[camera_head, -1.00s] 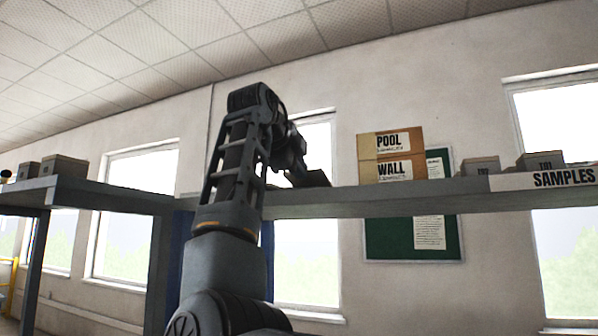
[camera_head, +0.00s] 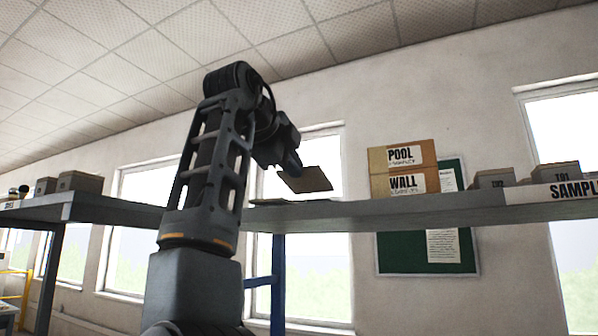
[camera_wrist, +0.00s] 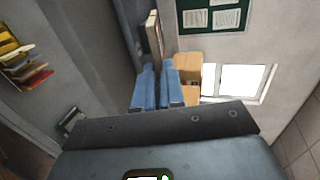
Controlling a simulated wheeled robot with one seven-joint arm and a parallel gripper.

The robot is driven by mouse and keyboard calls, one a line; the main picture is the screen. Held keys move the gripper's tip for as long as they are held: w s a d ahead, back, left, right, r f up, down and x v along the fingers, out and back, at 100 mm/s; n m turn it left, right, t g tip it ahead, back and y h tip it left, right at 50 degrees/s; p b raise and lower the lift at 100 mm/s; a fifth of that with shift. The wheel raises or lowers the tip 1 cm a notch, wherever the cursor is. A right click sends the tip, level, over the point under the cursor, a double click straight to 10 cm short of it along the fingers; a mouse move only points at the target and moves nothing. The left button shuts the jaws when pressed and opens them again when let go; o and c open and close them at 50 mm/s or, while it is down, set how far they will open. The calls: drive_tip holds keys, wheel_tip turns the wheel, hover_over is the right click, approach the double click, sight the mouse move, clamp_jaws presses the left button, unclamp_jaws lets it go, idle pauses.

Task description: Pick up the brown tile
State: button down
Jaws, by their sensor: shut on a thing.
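The brown tile (camera_head: 307,179) is a thin, flat square in the head view, tilted and clear above the long grey shelf, in front of a bright window. My gripper (camera_head: 292,168) is shut on its left edge and covers part of it. In the wrist view the two blue-grey fingers of my gripper (camera_wrist: 158,90) are close together. I cannot clearly make out the tile between them there.
The grey shelf (camera_head: 400,207) runs across the view, with a thin greenish flat piece (camera_head: 268,202) below the tile. Stacked cardboard boxes (camera_head: 404,170) stand to the right, then grey sample boxes (camera_head: 555,173). More boxes (camera_head: 79,182) stand at far left.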

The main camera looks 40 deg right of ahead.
drive_tip(key=f+v, duration=0.1)
drive_tip(key=v, duration=0.7)
drive_tip(key=shift+a, duration=0.3)
drive_tip(key=shift+s, duration=0.1)
